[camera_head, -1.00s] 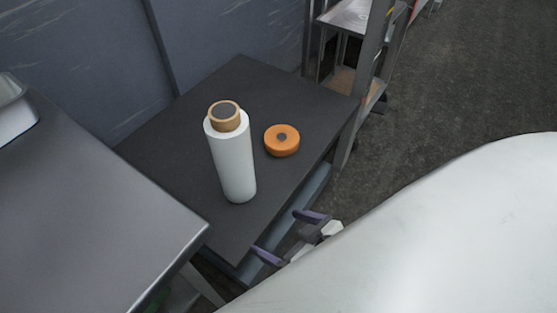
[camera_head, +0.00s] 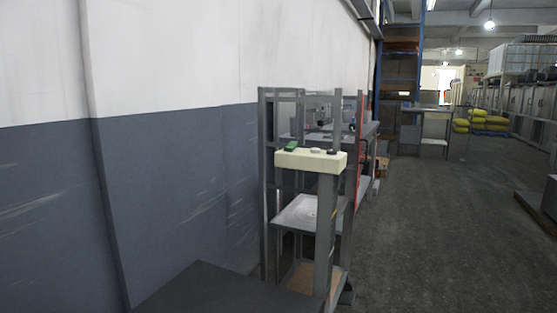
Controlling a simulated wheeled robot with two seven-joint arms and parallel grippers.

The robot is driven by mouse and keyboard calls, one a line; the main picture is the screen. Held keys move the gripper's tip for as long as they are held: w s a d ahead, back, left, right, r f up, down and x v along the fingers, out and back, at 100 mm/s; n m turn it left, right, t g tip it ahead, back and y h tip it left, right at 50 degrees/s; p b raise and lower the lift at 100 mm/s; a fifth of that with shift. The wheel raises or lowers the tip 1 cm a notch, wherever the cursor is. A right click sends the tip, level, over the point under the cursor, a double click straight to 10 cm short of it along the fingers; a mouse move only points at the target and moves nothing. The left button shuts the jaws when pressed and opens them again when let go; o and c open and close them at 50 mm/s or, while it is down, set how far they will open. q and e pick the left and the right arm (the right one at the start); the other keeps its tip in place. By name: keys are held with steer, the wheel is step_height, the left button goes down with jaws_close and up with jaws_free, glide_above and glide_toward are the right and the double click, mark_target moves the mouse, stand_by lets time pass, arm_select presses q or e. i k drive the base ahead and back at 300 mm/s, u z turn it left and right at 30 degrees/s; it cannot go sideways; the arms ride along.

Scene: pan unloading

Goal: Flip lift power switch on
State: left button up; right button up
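A cream control box (camera_head: 312,162) sits on top of a grey post in front of a metal lift frame (camera_head: 268,190), right of the picture's middle. On its top are a small green part (camera_head: 291,147), a pale part (camera_head: 315,150) and a dark part (camera_head: 332,152). They are too small to tell which is the power switch or how it is set. Neither of my grippers is in view.
A dark table top (camera_head: 215,290) fills the bottom edge, left of the lift frame. A metal shelf plate (camera_head: 303,212) sits inside the frame. A blue and white wall (camera_head: 180,190) stands at left. Open floor (camera_head: 430,230) lies at right, with yellow sacks (camera_head: 490,122) far back.

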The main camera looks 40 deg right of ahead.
mark_target(292, 145)
steer(key=k, duration=0.4)
steer(key=z, duration=1.35)
steer(key=i, duration=0.5)
